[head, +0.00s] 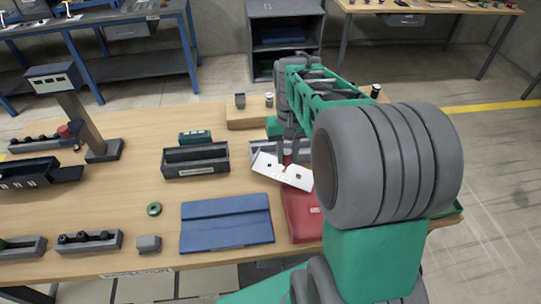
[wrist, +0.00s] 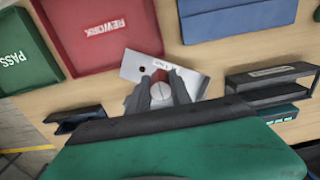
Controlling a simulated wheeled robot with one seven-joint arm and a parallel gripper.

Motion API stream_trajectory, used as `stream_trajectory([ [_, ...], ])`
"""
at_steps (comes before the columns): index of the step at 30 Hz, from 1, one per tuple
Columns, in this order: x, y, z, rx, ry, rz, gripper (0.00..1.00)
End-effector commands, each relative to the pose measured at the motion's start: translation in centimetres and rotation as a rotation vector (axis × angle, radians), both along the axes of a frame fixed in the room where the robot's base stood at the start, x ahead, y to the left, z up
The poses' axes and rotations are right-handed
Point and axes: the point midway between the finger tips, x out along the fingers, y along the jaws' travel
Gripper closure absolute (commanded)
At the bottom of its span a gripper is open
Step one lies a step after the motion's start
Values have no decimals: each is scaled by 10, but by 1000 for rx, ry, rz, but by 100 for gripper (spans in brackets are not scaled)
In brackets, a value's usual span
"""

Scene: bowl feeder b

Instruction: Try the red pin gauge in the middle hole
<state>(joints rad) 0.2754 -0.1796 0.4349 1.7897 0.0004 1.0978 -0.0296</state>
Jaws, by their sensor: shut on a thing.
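My gripper (wrist: 160,88) is shut, with a small red part (wrist: 159,75) showing between its fingertips; I take this to be the red pin gauge. The fingers hide most of it. The pale metal plate (wrist: 196,80) lies under the fingertips, tilted in the picture, with one dark hole (wrist: 142,69) showing left of the fingers and a small label beside them.
The red REWORK tray (wrist: 78,45) and green PASS tray (wrist: 25,60) lie beside the plate. A blue folder (head: 226,225) lies left of the red tray. A dark bin (head: 196,170) and green case (head: 195,137) stand left of the plate. The table's middle left is mostly clear.

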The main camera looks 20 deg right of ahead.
Motion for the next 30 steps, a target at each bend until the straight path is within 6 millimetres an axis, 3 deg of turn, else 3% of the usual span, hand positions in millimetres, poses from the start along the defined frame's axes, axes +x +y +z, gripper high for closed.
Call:
stream_trajectory([
  [6, 27, -11, 6, 0, -1, 165, 100],
  [20, 28, -11, 7, 0, -1, 247, 100],
  [30, 28, -10, -25, 0, 1, 246, 100],
])
